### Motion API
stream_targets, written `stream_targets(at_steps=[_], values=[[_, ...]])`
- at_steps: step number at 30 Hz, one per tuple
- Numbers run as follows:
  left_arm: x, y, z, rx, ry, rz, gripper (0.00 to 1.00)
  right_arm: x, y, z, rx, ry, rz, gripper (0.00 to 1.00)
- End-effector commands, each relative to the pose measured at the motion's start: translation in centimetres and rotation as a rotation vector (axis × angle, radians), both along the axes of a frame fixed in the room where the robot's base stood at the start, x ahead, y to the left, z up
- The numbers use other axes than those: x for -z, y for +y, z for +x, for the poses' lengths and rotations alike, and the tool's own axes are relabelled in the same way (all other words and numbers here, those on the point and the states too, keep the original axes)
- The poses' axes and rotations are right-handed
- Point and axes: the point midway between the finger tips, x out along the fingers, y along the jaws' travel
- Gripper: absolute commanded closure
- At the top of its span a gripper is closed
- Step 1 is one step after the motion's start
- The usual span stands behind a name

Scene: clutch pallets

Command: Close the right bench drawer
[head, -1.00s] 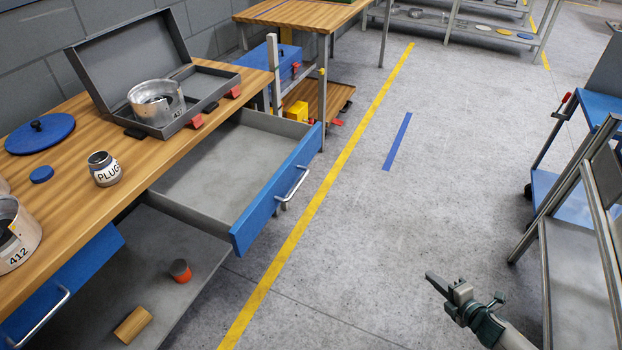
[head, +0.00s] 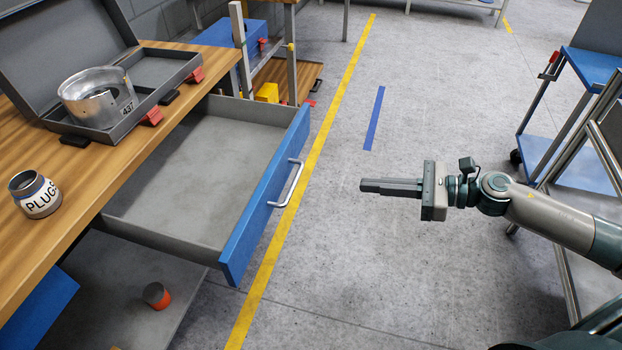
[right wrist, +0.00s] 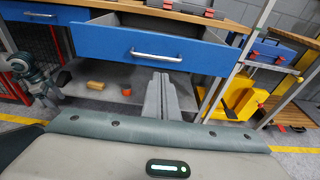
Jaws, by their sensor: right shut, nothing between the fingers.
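The right bench drawer (head: 170,180) stands pulled far out from under the wooden bench, and its inside is empty. Its blue front (head: 250,215) carries a silver bar handle (head: 288,184). The blue front (right wrist: 105,42) and handle (right wrist: 156,56) also show in the right wrist view. My right gripper (head: 363,186) is shut and empty, out over the floor to the right of the handle and apart from it. Its fingers (right wrist: 162,97) point toward the drawer front in the right wrist view. My left gripper does not show in the head view.
On the bench top (head: 95,190) are an open grey case (head: 150,100) with a metal ring (head: 98,95) and a PLUGS jar (head: 36,194). An orange-and-grey item (head: 157,295) lies on the lower shelf. A blue-shelved cart (head: 570,160) stands right. The floor before the drawer is clear.

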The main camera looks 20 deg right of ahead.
Motion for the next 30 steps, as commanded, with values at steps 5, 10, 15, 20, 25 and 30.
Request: stream_targets(at_steps=[5,10,15,20,25,30], values=[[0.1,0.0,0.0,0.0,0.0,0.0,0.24,0.0,0.0,0.1,0.001,0.001,0.002,1.0],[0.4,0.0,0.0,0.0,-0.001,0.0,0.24,0.0,0.4,0.4,0.003,0.001,0.003,1.0],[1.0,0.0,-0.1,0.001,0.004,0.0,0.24,0.2,1.2,1.0,0.005,0.001,0.003,1.0],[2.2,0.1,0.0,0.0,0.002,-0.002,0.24,0.4,2.5,1.8,0.002,0.0,0.003,1.0],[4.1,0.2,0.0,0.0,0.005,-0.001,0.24,0.7,4.1,2.9,0.002,-0.001,0.004,1.0],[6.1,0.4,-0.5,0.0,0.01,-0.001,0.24,1.0,5.9,4.1,0.004,0.0,0.005,1.0]])
